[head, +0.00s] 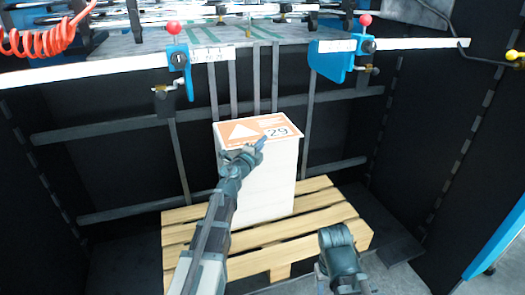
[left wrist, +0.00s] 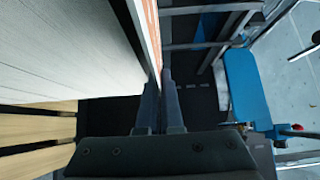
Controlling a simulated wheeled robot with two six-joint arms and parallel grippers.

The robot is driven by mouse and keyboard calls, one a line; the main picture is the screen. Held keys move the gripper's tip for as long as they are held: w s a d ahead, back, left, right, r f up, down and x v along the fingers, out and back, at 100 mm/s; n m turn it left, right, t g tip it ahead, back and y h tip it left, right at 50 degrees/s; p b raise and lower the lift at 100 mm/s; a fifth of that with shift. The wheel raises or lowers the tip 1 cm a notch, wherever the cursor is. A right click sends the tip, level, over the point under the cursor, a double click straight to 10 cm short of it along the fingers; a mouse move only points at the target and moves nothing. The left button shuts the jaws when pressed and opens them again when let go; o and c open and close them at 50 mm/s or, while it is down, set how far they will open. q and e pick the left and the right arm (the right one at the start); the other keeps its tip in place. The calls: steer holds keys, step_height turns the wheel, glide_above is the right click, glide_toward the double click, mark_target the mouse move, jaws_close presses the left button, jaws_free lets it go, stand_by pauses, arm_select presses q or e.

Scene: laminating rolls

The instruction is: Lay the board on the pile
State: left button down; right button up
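The board (head: 255,131), with an orange and white print and the number 29, lies flat over the top of the white pile (head: 268,185). In the left wrist view a dark line runs between the board's edge (left wrist: 148,36) and the pile (left wrist: 55,50), so the board seems slightly above it there. My left gripper (head: 259,144) is at the board's near edge. In the left wrist view its fingers (left wrist: 160,90) are close together around that edge. Of my right arm only a link shows at lower right; its gripper is not visible.
The pile stands on a wooden pallet (head: 310,222). Behind it is a dark machine frame with rails (head: 125,125). Blue clamps (head: 182,70) with red knobs hang on the white bar above. Bare pallet slats lie around the pile.

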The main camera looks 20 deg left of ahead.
arm_select(q)
steer(key=shift+s+d+f+b, duration=0.1)
steer(key=shift+s+f+b, duration=0.15)
steer(key=shift+f+b, duration=0.35)
steer(key=shift+s+d+f+b, duration=0.1)
steer(key=shift+s+f+b, duration=0.1)
steer(key=shift+f+b, duration=0.4)
arm_select(e)
step_height(320, 180, down, 3)
steer(key=shift+s+d+r, duration=0.1)
steer(key=shift+s+d, duration=0.05)
arm_select(q)
steer(key=c, duration=1.4)
jaws_free()
steer(key=shift+w+a+f, duration=0.1)
steer(key=shift+w+f, duration=0.15)
steer(key=shift+f, duration=0.2)
steer(key=shift+o, duration=1.6)
steer(key=shift+w+a+r, duration=0.1)
steer(key=shift+r, duration=0.1)
